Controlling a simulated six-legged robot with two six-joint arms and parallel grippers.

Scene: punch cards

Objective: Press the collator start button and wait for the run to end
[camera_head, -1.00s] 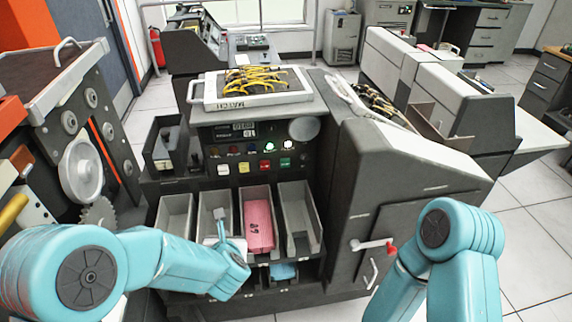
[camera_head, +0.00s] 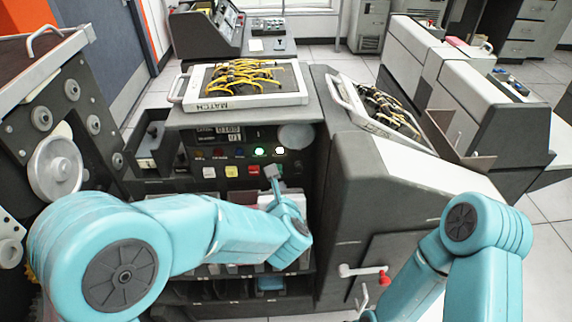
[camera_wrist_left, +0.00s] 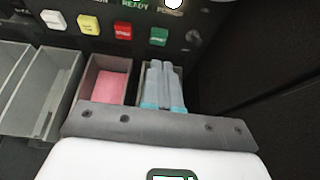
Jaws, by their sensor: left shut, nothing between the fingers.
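The collator (camera_head: 345,190) stands in front of me with a row of white, yellow, red and green buttons. The green start button (camera_wrist_left: 158,37) shows clear in the left wrist view; in the head view my gripper partly covers it. The green READY lamp (camera_head: 259,151) and the white lamp (camera_head: 280,151) beside it are lit. My left gripper (camera_head: 272,172) is shut and empty, its tips by the green button in the head view; I cannot tell whether they touch. In the wrist view its fingers (camera_wrist_left: 162,85) lie below that button. My right gripper is out of view.
Pink cards (camera_wrist_left: 110,88) lie in a bin below the buttons. A wired MATCH panel (camera_head: 245,85) sits on top of the collator. A red-knobbed crank (camera_head: 383,275) sticks out at the right front. Another machine with reels (camera_head: 55,168) stands close on the left.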

